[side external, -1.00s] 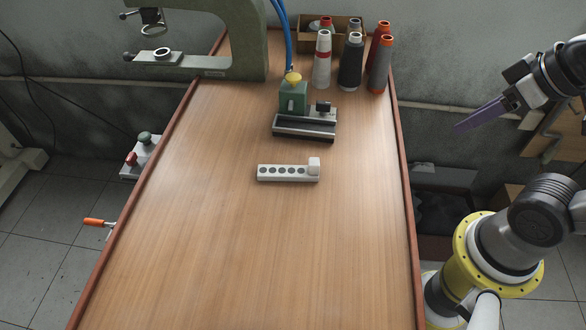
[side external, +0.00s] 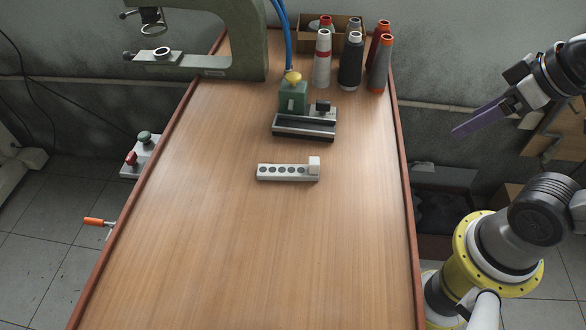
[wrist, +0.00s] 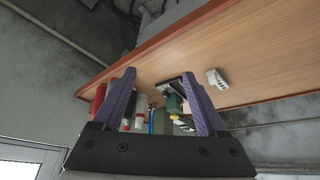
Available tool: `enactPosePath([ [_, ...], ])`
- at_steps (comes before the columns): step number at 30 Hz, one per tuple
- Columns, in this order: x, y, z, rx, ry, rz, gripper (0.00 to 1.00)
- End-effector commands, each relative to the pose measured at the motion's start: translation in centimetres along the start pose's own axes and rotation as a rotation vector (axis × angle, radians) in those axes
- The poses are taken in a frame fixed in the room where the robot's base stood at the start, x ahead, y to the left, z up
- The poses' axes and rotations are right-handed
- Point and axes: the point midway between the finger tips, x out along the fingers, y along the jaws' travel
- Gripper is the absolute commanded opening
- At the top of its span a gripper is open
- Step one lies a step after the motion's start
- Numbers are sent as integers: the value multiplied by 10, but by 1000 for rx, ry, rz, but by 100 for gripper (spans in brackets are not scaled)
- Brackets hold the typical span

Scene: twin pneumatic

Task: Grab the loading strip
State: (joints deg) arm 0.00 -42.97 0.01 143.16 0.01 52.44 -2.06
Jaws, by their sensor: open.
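The loading strip (side external: 286,172) is a white bar with a row of several dark round holes and a raised block at its right end. It lies flat in the middle of the wooden table. It also shows in the wrist view (wrist: 216,78), right of my fingers. My gripper (side external: 456,132) has purple fingers and hangs to the right of the table, well apart from the strip. In the wrist view its two fingers (wrist: 166,88) are spread with nothing between them up close.
A green pneumatic fixture (side external: 293,97) with a yellow knob and a grey base stands behind the strip. Thread cones (side external: 350,62) stand at the back right. A green press frame (side external: 245,40) is at the back left. The table's front (side external: 250,260) is clear.

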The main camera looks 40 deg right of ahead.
Motion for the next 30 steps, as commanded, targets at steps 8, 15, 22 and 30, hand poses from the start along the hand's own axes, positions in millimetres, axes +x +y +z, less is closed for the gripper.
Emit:
enactPosePath([
  [8, -24, -11, -67, -247, -65, -37, 75],
  [15, 3, -61, -142, -542, -219, -127, 75],
  [22, 58, -129, -175, -748, -358, -195, 75],
  [30, 96, -167, -162, -834, -446, -219, 75],
])
